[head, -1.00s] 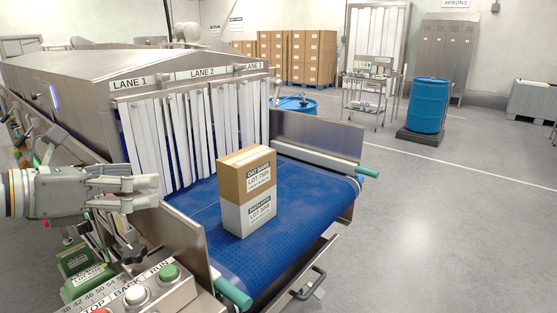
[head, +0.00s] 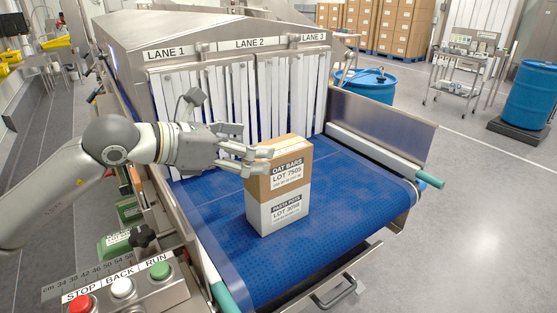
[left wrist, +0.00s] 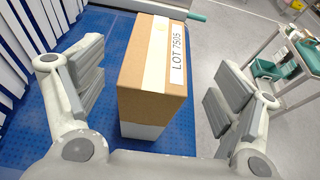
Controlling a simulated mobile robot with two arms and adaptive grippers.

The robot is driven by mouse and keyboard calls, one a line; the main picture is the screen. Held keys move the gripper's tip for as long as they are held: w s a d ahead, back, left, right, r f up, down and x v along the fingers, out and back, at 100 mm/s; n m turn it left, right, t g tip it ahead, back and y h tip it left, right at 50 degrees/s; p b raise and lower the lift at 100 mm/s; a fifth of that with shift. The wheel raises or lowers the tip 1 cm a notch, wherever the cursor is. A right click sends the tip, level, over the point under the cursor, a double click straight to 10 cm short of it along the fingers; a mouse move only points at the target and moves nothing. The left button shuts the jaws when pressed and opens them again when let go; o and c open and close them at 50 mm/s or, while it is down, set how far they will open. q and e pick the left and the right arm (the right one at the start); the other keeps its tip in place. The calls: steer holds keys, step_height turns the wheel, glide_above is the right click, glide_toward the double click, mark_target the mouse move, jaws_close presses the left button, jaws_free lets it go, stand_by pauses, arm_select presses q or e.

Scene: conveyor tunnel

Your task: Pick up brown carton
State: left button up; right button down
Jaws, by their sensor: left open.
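The brown carton (head: 287,170), labelled OAT BARS LOT 7505, sits on top of a white carton (head: 278,212) labelled PASTA POTS. Both stand upright on the blue conveyor belt (head: 340,232), in front of the strip curtain. My left gripper (head: 258,160) is open at the carton's upper left side in the head view. In the left wrist view the brown carton (left wrist: 155,70) stands between the two spread fingers of my left gripper (left wrist: 157,98), with a gap visible on each side. My right gripper is not in view.
The strip-curtained tunnel (head: 235,110), marked LANE 1 to LANE 3, stands behind the cartons. A metal side guard (head: 385,125) bounds the belt at right. A control box (head: 135,290) with buttons is at lower left. The belt's front right is clear.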

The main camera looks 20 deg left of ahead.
mark_target(278, 146)
arm_select(q)
steer(key=shift+w+d+f, duration=0.1)
steer(key=shift+w+d, duration=0.2)
steer(key=shift+w, duration=0.05)
steer(key=p+x, duration=0.3)
steer(key=x, duration=0.1)
steer(key=shift+w, duration=0.3)
steer(key=shift+w+d+f, duration=0.2)
steer(key=shift+w, duration=0.05)
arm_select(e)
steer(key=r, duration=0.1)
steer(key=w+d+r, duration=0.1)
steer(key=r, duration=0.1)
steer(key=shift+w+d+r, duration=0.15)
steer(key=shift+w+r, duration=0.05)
arm_select(q)
steer(key=shift+s, duration=0.1)
steer(key=shift+c, duration=1.3)
steer(key=c, duration=1.1)
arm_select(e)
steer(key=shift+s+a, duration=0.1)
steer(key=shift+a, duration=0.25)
arm_select(q)
steer(key=shift+r, duration=0.2)
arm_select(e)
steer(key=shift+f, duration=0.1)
